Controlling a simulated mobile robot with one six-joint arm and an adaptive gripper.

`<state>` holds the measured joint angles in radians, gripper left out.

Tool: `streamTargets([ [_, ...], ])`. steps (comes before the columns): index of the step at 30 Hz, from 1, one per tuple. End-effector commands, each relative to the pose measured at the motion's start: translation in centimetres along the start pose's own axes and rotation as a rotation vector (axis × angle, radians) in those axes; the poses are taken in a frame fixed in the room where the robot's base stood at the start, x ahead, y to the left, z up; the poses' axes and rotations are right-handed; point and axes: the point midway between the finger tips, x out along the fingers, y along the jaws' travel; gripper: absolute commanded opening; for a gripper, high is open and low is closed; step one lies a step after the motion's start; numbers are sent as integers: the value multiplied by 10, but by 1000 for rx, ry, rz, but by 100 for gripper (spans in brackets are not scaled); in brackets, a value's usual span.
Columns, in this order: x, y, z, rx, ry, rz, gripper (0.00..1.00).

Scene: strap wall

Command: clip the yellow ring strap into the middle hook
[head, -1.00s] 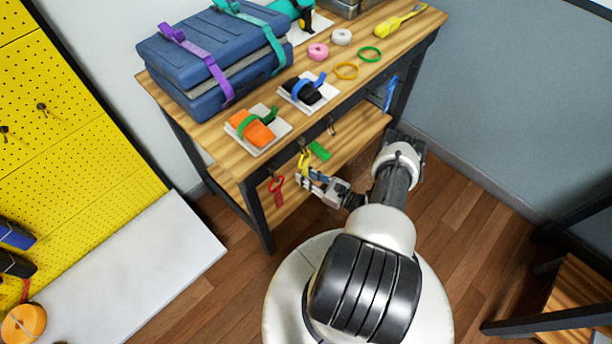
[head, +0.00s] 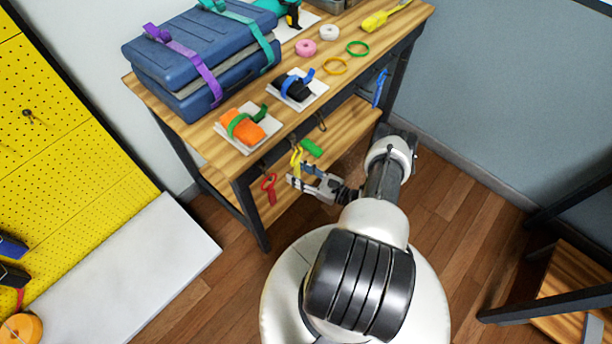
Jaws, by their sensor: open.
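The yellow strap (head: 296,158) hangs below the front edge of the wooden bench, between a red strap and a bare dark hook (head: 322,122). Its upper end is near the bench edge; I cannot tell whether it sits in a hook, as the detail is too small. My gripper (head: 298,182) is open just below and beside the strap's lower end. I cannot tell whether they touch. Nothing is seen held between the jaws.
A red strap (head: 269,188) hangs left of my gripper and a blue strap (head: 380,88) farther right. A green item (head: 311,148) lies on the lower shelf behind. The bench top (head: 205,133) carries cases, rolls and rings.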

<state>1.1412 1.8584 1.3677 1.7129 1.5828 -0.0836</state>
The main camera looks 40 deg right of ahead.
Motion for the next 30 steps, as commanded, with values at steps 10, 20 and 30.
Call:
streamTargets([
  [10,-63,-2,0,0,1,-8,43],
  [20,-113,0,0,-1,0,-2,43],
  [30,-118,0,0,0,0,0,43],
])
